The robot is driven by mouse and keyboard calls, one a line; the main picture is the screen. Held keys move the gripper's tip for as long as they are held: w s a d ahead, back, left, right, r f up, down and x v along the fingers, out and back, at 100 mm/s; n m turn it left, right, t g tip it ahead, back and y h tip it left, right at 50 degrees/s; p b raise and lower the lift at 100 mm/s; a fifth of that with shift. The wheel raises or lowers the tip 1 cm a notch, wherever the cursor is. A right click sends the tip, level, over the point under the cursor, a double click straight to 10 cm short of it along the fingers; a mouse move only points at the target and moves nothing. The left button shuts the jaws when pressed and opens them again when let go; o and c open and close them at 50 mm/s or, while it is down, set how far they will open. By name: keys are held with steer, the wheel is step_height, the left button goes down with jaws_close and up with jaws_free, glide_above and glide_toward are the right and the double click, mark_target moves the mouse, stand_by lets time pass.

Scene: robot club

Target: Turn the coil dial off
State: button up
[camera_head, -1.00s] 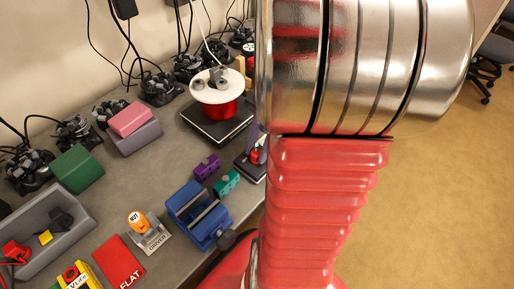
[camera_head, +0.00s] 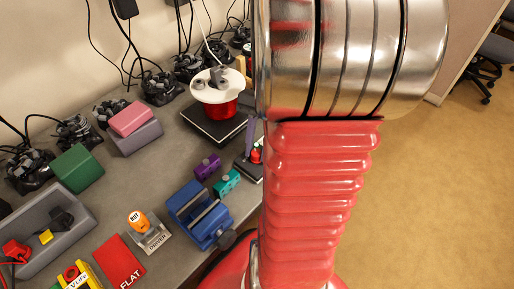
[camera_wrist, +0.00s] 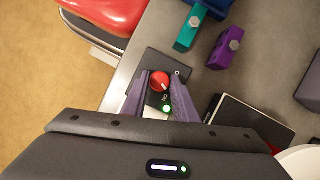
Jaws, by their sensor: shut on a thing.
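The coil dial (camera_wrist: 160,81) is a red round knob with a white mark on a small black box (camera_wrist: 154,67) at the bench edge. An "ON" label and a lit green light (camera_wrist: 167,109) show on the box, with a round white mark near its far corner. In the wrist view, the two purple-grey fingers of my gripper (camera_wrist: 160,86) stand on either side of the knob, shut on it. In the head view, the red dial (camera_head: 256,155) shows beside my arm, with a purple finger above it; my arm hides the rest of the gripper.
A teal block (camera_head: 227,182) and a purple block (camera_head: 207,166) lie close to the dial box. A blue vise (camera_head: 200,213) stands nearer. A red and white reel on a black base (camera_head: 214,126) stands behind. Dark power adapters line the wall.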

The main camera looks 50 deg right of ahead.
steer(key=n, duration=0.2)
steer(key=n+g+h, duration=0.1)
steer(key=shift+w+n, duration=0.2)
steer(key=shift+n, duration=0.2)
steer(key=n+g+h, duration=0.1)
steer(key=n, duration=0.2)
steer(key=shift+a+n, duration=0.1)
steer(key=shift+n, duration=0.2)
steer(key=n+h, duration=0.1)
steer(key=n, duration=0.2)
steer(key=n+h, duration=0.1)
steer(key=n, duration=0.2)
steer(key=shift+w+a+n+g+h, duration=0.2)
steer(key=shift+n+g+h, duration=0.1)
steer(key=shift+n+g, duration=0.1)
steer(key=o, duration=1)
steer(key=shift+s, duration=0.1)
steer(key=shift+o, duration=0.2)
steer(key=shift+r, duration=0.1)
steer(key=v, duration=1.3)
steer(key=shift+w+r, duration=0.2)
